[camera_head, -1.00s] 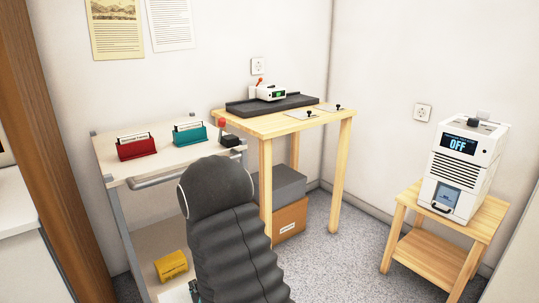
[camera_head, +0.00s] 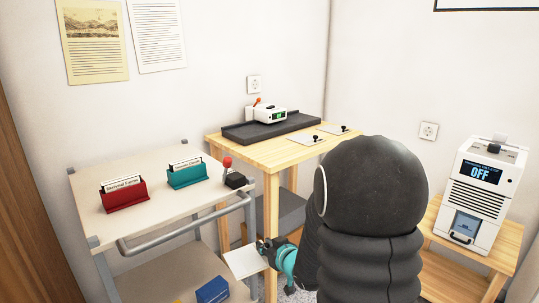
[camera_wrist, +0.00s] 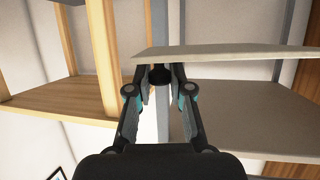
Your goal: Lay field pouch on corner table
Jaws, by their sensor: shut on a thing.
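My gripper (camera_head: 268,250) is shut on a thin, flat, pale thing (camera_head: 243,262), which may be the field pouch; no marking shows on it. In the wrist view my fingers (camera_wrist: 160,76) close at the edge of this pale sheet (camera_wrist: 225,52), which sticks out to the right. The corner table (camera_head: 268,155) is light wood and stands in the room's corner. My gripper is in front of it and below its top, beside the cart. My arm hides part of the table's right side.
A cart (camera_head: 150,222) stands left, with a red box (camera_head: 124,196), a teal box (camera_head: 187,176) and a red-knobbed lever (camera_head: 233,178). A blue box (camera_head: 212,291) is on its lower shelf. The table carries a black tray (camera_head: 270,128), a white device and two plates; its front left is bare.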

